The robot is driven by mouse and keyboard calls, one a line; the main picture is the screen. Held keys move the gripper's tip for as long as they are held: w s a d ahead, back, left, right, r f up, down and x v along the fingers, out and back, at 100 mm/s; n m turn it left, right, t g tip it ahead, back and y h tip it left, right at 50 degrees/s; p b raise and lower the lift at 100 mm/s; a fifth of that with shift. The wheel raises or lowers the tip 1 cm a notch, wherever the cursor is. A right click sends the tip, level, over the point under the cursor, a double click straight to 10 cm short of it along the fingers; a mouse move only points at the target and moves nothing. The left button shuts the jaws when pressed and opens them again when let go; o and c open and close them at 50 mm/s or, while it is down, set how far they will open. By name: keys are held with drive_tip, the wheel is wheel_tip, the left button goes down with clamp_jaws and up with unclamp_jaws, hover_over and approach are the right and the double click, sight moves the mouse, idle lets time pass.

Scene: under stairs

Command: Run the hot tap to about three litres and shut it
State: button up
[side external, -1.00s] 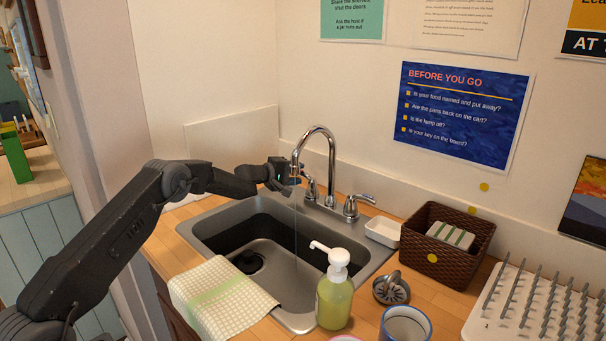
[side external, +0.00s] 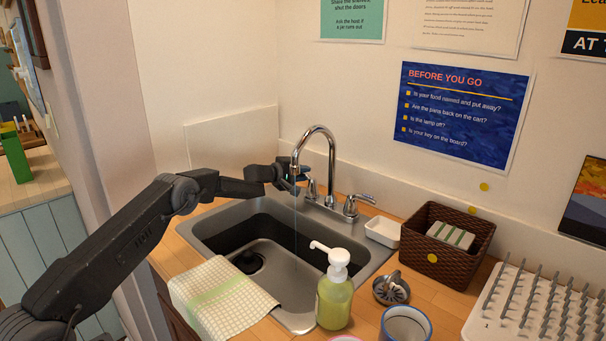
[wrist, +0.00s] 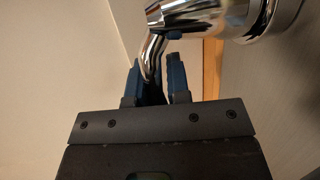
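A chrome tap (side external: 331,150) with a tall curved spout stands behind the grey sink (side external: 207,232). A thin stream of water (side external: 295,215) falls from the spout into the basin. A lever handle (side external: 351,207) stands right of the spout. The left handle (side external: 311,188) is partly hidden by my gripper (side external: 290,173). In the wrist view, the left handle's chrome lever (wrist: 154,50) reaches between my two blue fingers (wrist: 157,72). The fingers stand apart; the lever lies close to the left one, with a gap to the right one. A blue spot shows under the handle's body. No water level is readable.
A checked cloth (side external: 220,300) hangs over the sink's front edge. A green soap bottle (side external: 335,295), a strainer (side external: 391,289) and a mug (side external: 405,325) stand in front right. A white dish (side external: 383,231), a brown basket (side external: 470,240) and a pegged rack (side external: 530,305) lie to the right.

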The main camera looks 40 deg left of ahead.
clamp_jaws()
drive_tip(key=shift+s+r+n+y, duration=0.15)
drive_tip(key=shift+r+n+y, duration=0.05)
drive_tip(key=shift+n+y, duration=0.35)
drive_tip(key=shift+s+n+t+y, duration=0.35)
drive_tip(key=shift+n+y, duration=0.4)
drive_tip(key=shift+y, duration=0.4)
drive_tip(key=shift+s+f+y, duration=0.1)
drive_tip(key=shift+s+y, duration=0.05)
drive_tip(key=shift+y, duration=0.15)
drive_tip(key=shift+a, duration=0.1)
drive_tip(key=o, duration=0.5)
unclamp_jaws()
drive_tip(key=shift+f, duration=0.1)
